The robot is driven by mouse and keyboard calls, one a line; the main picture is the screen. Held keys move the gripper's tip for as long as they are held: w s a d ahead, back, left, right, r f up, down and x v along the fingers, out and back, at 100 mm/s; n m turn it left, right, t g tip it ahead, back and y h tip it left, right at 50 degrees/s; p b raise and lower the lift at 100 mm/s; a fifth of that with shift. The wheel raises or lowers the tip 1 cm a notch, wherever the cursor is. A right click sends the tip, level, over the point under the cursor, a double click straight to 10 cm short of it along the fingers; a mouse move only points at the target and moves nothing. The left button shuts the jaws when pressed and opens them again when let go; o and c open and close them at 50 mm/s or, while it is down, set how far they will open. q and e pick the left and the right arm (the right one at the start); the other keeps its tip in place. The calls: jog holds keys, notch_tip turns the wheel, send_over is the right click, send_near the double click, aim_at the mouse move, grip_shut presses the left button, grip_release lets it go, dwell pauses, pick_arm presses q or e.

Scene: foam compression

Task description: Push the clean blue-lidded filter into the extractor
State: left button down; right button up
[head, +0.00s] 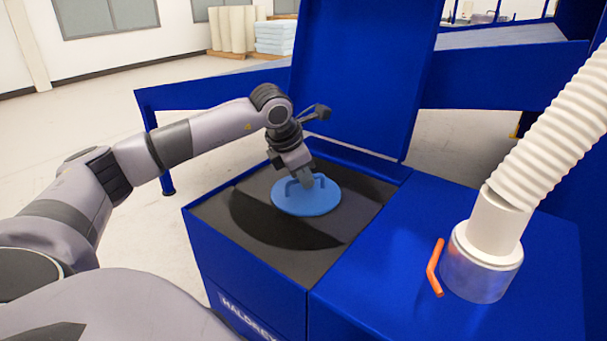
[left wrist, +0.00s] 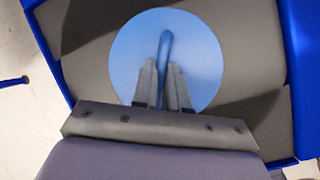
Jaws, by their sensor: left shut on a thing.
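The filter's round blue lid (head: 310,205) lies level over the dark grey top of the blue extractor (head: 240,270), whose bay is open. It also shows in the left wrist view (left wrist: 200,50) as a full disc with a raised bar handle (left wrist: 165,45). No filter body shows below the lid, and I cannot tell how deep it sits. My left gripper (head: 306,182) reaches down from above and is shut on the lid's handle; its fingers flank the handle in the left wrist view (left wrist: 164,80). My right gripper is out of view.
The extractor's raised blue cover (head: 365,70) stands behind the bay. A white ribbed hose (head: 545,140) rises from a metal collar (head: 482,265) at the right, beside an orange lever (head: 436,267). A dark curved area (head: 275,235) lies around the lid.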

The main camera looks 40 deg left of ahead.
pick_arm(q)
jog(key=c, duration=1.1)
grip_release()
jog(key=v, duration=0.7)
jog(key=shift+r+p, duration=0.15)
jog(key=shift+p, duration=0.2)
